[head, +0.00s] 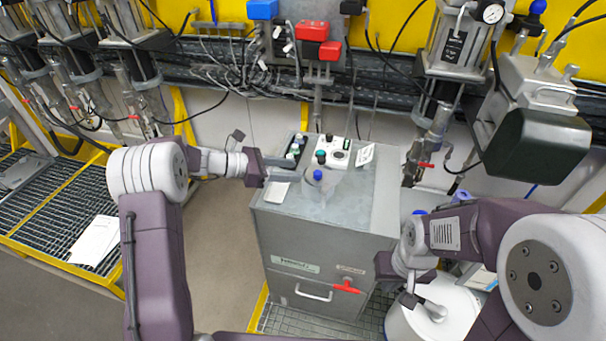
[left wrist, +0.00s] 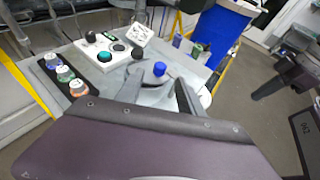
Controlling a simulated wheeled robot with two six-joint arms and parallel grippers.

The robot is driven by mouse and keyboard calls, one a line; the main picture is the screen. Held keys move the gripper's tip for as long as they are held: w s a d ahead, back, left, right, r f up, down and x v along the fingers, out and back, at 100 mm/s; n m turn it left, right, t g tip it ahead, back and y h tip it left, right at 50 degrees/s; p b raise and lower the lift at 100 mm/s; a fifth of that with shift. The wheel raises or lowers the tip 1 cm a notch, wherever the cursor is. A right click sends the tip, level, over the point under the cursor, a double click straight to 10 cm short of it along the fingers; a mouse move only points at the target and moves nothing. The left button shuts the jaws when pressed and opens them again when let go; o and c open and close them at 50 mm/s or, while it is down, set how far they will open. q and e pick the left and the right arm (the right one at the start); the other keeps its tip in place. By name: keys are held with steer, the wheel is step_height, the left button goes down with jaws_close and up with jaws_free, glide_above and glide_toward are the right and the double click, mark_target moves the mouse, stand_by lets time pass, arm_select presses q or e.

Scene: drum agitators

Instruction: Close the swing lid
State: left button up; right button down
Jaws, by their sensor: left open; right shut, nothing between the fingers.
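I cannot clearly make out a swing lid. A white round drum (head: 462,312) stands low at the right in the head view, its top partly hidden by my right arm. A grey fitting (head: 436,311) sits on it. My right gripper (head: 409,298) is shut and empty, pointing down close to this fitting; contact cannot be told. My left gripper (head: 296,169) is open over the grey cabinet top (head: 350,205). The cap (left wrist: 160,68) shows between the fingers in the left wrist view.
A white control box (head: 334,152) and a dark rack of small bottles (head: 293,153) stand on the cabinet behind the left gripper. A red handle (head: 346,287) sticks out of the cabinet front. A dark green motor housing (head: 538,146) hangs at the right. Floor left of the cabinet is clear.

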mark_target(319, 172)
arm_select(q)
steer(key=p+x, duration=0.2)
steer(key=x, duration=0.4)
steer(key=shift+w+d, duration=0.2)
steer(key=shift+d, duration=0.05)
steer(key=shift+p+x, duration=0.35)
steer(key=shift+x, duration=0.85)
steer(key=shift+s+d, duration=0.15)
steer(key=shift+d, duration=0.25)
steer(key=shift+a, duration=0.1)
arm_select(e)
step_height(319, 172, up, 3)
steer(key=shift+d+f, duration=0.15)
arm_select(q)
steer(key=shift+a+f, duration=0.1)
steer(key=shift+a, duration=0.05)
steer(key=c, duration=0.9)
jaws_close()
